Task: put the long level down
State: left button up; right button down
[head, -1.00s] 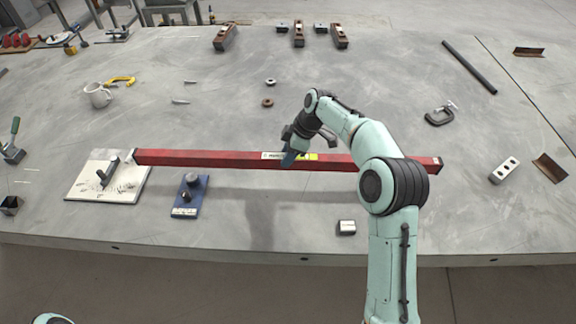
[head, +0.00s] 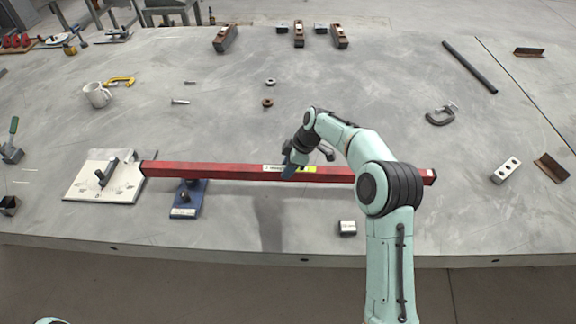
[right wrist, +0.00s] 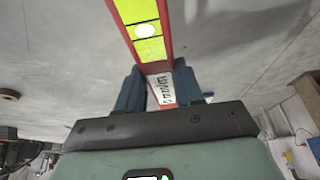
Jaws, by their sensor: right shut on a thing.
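The long level (head: 215,171) is a long red bar with a yellow-green vial patch near its middle. It runs left to right across the front part of the table in the head view. My right gripper (head: 291,168) is shut on it near the middle. In the right wrist view the two blue fingers (right wrist: 158,90) sit either side of the red bar (right wrist: 115,5). A shadow on the table in front suggests that the level is held above the surface. My left gripper is not in view.
A white board with a dark handle (head: 88,184) lies by the level's left end. A blue block with a knob (head: 186,209) is partly hidden under the level. A small metal block (head: 347,228) sits in front. A C-clamp (head: 440,116) and a holed block (head: 507,170) lie at right.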

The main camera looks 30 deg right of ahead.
jog(key=c, duration=0.7)
grip_release()
jog(key=shift+c, duration=0.2)
jog(key=shift+r, duration=0.1)
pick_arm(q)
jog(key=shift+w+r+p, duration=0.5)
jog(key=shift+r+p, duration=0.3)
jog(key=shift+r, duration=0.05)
pick_arm(e)
jog(key=v, duration=1.2)
jog(key=shift+r, duration=0.4)
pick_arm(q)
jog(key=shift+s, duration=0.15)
pick_arm(e)
jog(key=shift+s+f, duration=0.1)
